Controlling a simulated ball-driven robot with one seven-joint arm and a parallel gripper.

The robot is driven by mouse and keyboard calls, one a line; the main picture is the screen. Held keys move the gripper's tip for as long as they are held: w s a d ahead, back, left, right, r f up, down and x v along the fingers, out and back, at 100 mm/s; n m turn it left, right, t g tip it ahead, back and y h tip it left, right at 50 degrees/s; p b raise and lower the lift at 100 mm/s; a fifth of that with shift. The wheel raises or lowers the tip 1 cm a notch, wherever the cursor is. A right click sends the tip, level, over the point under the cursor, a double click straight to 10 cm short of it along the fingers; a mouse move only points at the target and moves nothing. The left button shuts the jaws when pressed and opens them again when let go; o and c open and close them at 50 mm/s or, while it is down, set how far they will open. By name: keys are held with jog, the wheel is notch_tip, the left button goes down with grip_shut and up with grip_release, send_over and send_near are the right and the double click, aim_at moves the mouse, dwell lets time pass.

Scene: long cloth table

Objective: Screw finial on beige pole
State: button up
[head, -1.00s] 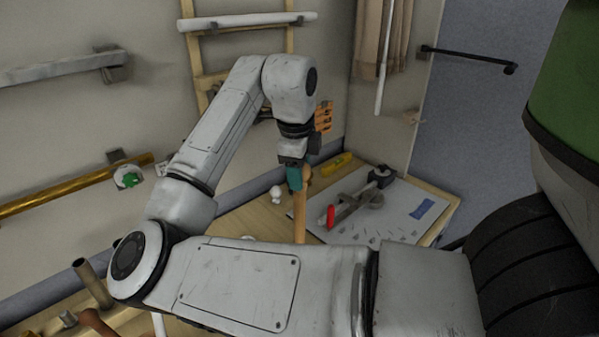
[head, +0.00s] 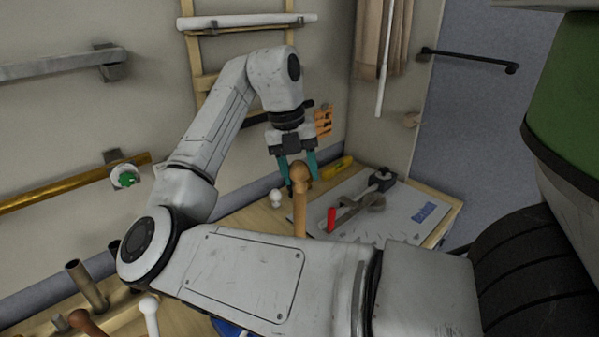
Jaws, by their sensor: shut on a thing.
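A beige wooden pole (head: 300,215) stands upright over the bench, its lower part hidden behind my arm. A brown rounded finial (head: 300,174) sits at its top end; I cannot tell how tightly it is seated. My gripper (head: 299,174) points down with its two teal fingers on either side of the finial, shut on it. The contact itself is too small to see clearly.
A white knob (head: 276,197) stands left of the pole. A board with a red-handled tool (head: 331,218) lies to the right, with a yellow object (head: 337,167) behind. More poles, including a white-tipped one (head: 150,312), are at the lower left.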

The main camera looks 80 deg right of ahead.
jog(key=m, duration=0.3)
jog(key=shift+r+y, duration=0.1)
jog(key=shift+y, duration=0.2)
jog(key=o, duration=1.1)
jog(key=shift+c, duration=0.2)
jog(key=shift+p, duration=0.4)
jog(key=n+p, duration=0.1)
jog(key=n, duration=0.1)
jog(key=shift+r+n, duration=0.1)
jog(key=shift+n, duration=0.3)
jog(key=n+h+p, duration=0.1)
jog(key=n+p, duration=0.1)
jog(key=n, duration=0.3)
jog(key=shift+t, duration=0.3)
jog(key=n, duration=0.2)
jog(key=shift+n+h, duration=0.4)
jog(key=n+t, duration=0.1)
jog(key=n, duration=0.3)
